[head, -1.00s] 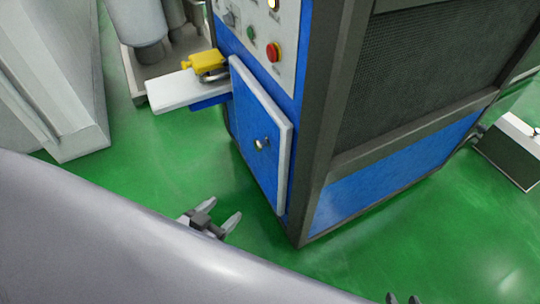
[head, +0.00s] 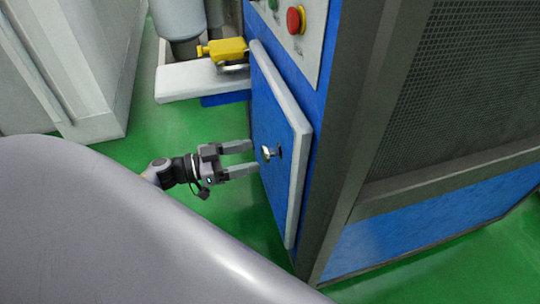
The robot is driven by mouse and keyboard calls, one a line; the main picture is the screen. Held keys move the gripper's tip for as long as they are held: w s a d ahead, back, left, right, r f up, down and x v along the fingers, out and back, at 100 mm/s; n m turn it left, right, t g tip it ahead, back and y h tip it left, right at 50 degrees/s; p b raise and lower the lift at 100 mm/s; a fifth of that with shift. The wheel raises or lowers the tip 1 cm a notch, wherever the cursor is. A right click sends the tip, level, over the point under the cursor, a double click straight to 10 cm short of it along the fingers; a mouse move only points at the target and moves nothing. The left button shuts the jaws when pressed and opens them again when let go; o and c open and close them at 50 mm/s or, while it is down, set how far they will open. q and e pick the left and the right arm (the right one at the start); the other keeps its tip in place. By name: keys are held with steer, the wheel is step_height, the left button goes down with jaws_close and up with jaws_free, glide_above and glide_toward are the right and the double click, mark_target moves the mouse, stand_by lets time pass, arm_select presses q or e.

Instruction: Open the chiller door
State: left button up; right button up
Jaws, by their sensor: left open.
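The chiller door (head: 282,190) is a blue panel with a pale edge on the front of a blue and grey cabinet. It stands slightly proud of the cabinet face; I cannot tell whether it is ajar. Its small metal knob (head: 271,152) sticks out from the door's middle. My left gripper (head: 255,158) is open in front of the door, its two fingers pointing at it. One finger is above the knob's height and the other below, with the knob just beyond the tips. I cannot tell whether the fingers touch the door. My right gripper is not visible.
A red button (head: 296,19) is on the panel above. Grey mesh (head: 460,80) covers the cabinet's side. Green floor (head: 145,125) is clear left of the door.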

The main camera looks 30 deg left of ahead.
mark_target(263, 153)
arm_select(q)
steer(key=shift+b+x, duration=0.4)
steer(key=shift+x, duration=2.3)
jaws_close()
